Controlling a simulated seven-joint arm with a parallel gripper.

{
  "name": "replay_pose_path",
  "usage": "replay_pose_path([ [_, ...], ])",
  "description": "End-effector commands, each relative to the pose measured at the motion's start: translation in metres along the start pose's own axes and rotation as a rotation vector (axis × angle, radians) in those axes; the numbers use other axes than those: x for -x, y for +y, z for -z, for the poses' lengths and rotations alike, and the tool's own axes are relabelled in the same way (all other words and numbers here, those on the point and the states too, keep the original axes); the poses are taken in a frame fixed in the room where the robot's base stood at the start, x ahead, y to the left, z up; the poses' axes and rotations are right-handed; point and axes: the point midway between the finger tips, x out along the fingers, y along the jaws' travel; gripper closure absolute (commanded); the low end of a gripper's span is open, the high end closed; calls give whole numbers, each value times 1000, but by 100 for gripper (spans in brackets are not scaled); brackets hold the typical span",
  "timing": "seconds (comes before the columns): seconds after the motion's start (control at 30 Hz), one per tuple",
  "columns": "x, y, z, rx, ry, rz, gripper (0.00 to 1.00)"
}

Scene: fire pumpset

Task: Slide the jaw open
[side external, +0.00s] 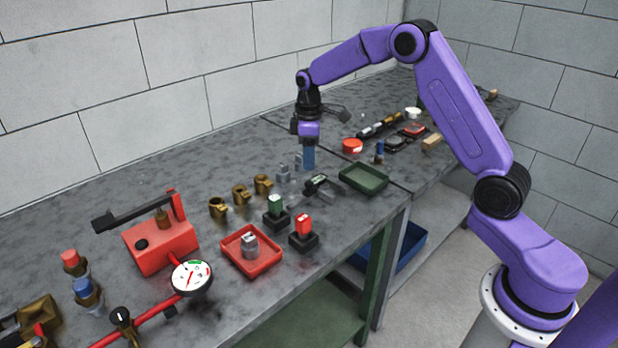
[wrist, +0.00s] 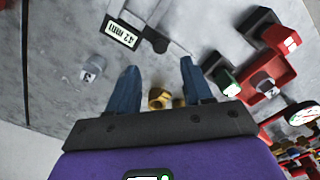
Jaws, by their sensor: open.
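A caliper-like tool with a pale display reading what looks like "42 mm" (wrist: 122,33) lies on the bench at the top of the wrist view. A dark knob-like part and grey metal bars are beside the display. In the side view the tool (side external: 317,184) is small, dark and grey, left of the green tray. My gripper (side external: 308,160) points down just above the bench, behind the tool. In the wrist view its two blue fingers (wrist: 159,66) are spread apart with nothing held. The tool is beyond the fingertips, apart from them. I cannot tell how far its jaw stands open.
A grey weight-like piece (wrist: 92,68) stands left of the fingers. Brass fittings (side external: 240,194) stand in a row on the bench. A red pump (side external: 160,245) stands left.

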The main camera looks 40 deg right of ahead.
Motion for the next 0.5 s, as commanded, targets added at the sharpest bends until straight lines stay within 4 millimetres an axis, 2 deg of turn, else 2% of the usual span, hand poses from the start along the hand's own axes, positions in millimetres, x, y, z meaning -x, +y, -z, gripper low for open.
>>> replay_pose_path([
  [0.03,-11,-1,0,1,-4,3,50],
  [0.23,-46,-1,-1,1,-2,2,50],
  [0.5,-71,0,0,1,0,0,50],
])
